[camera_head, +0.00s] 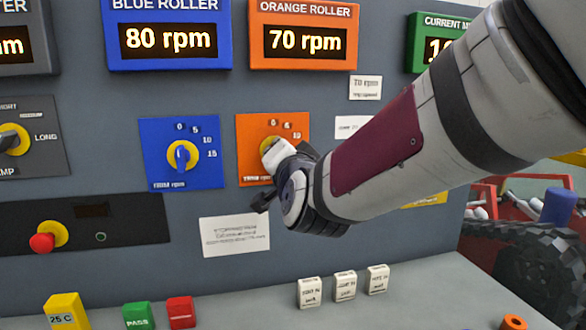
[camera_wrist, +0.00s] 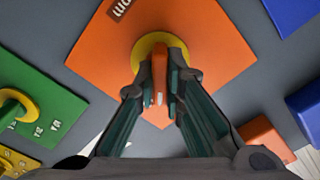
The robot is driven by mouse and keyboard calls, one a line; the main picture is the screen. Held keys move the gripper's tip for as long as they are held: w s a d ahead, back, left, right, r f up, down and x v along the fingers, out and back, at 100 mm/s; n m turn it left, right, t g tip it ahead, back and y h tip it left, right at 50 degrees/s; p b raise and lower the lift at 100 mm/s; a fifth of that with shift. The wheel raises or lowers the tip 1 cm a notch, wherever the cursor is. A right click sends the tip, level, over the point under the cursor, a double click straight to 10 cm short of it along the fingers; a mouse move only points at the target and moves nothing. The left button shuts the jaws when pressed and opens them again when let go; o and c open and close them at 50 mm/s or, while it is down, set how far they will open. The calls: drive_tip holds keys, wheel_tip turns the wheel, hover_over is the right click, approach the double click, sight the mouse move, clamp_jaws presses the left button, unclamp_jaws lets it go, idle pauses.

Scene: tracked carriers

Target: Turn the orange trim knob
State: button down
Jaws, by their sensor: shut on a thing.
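The orange trim knob (camera_wrist: 159,68) stands on a yellow ring in the middle of an orange plate (camera_wrist: 205,45) in the wrist view. My gripper (camera_wrist: 160,85) has one finger on each side of the knob and is shut on it. In the head view the orange plate (camera_head: 246,150) shows its scale marks, but my gripper (camera_head: 272,155) and wrist hide the knob and much of the plate. The orange roller display (camera_head: 304,42) above reads 70 rpm.
The blue trim knob (camera_head: 182,155) is close to the left. The blue roller display (camera_head: 168,40) reads 80 rpm. A red button (camera_head: 42,242) sits lower left. Small tags (camera_head: 345,286) stand on the ledge below. My arm covers the panel's right side.

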drive_tip(key=shift+f+m+b, duration=0.1)
drive_tip(key=shift+m+b, duration=1)
drive_tip(key=shift+b, duration=0.2)
drive_tip(key=c, duration=1.7)
unclamp_jaws()
drive_tip(key=shift+d, duration=0.1)
drive_tip(key=v, duration=1.2)
